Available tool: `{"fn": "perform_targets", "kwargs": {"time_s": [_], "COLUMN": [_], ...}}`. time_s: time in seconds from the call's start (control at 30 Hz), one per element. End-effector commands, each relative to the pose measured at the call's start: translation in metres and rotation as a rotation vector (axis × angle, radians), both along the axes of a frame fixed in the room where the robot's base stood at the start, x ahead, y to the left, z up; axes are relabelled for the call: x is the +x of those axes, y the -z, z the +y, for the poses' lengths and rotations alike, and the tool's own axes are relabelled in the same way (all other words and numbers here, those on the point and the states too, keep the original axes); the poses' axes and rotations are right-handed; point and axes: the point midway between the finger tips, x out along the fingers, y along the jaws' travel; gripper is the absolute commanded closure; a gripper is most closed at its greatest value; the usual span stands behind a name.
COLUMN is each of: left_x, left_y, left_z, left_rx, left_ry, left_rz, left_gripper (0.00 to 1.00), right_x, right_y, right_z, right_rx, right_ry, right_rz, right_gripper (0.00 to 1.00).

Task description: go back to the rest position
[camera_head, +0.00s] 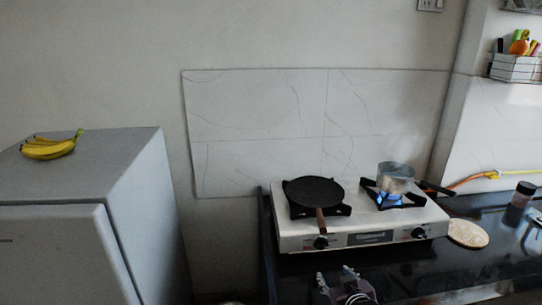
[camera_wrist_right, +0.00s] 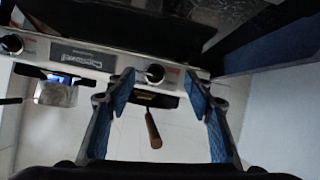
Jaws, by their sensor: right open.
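My right gripper (camera_head: 338,278) is in the head view at the bottom, in front of the white gas stove (camera_head: 290,240). Its fingers are apart and nothing is between them. In the right wrist view the open fingers (camera_wrist_right: 160,88) frame part of the stove front, with a knob (camera_wrist_right: 154,73) and the pan's wooden handle (camera_wrist_right: 152,130) beyond. My left gripper is not in view.
A flat black pan (camera_head: 314,190) sits on the left burner. A steaming metal pot (camera_head: 396,178) stands over a blue flame on the right burner. A round board (camera_head: 467,233) and a dark bottle (camera_head: 518,203) are on the right counter. Bananas (camera_head: 48,147) lie on the fridge (camera_head: 130,165).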

Motion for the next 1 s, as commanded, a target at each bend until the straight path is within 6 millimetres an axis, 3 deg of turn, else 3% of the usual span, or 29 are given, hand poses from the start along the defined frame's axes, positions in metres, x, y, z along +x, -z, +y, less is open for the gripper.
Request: {"fn": "perform_targets", "kwargs": {"time_s": [0.1,0.2,0.3,0.4,0.83,1.0], "left_x": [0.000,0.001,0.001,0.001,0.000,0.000], "left_y": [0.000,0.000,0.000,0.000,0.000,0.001], "left_z": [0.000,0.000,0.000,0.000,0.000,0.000], "left_rx": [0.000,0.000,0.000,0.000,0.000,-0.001], "left_ry": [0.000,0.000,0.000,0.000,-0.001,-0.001], "left_rz": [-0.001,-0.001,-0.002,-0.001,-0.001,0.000], "left_gripper": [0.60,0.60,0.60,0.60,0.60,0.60], "right_x": [-0.070,-0.138,-0.192,-0.233,-0.364,-0.358], "right_y": [0.037,0.060,0.072,0.077,0.072,0.104], "right_z": [0.002,0.006,0.009,0.011,0.017,0.018], "right_rx": [0.005,0.013,0.018,0.022,0.030,0.028], "right_ry": [-0.002,-0.002,-0.002,-0.003,-0.001,0.000], "right_rz": [0.154,0.300,0.412,0.496,0.757,0.776], "right_gripper": [0.52,0.52,0.52,0.52,0.52,0.52]}}
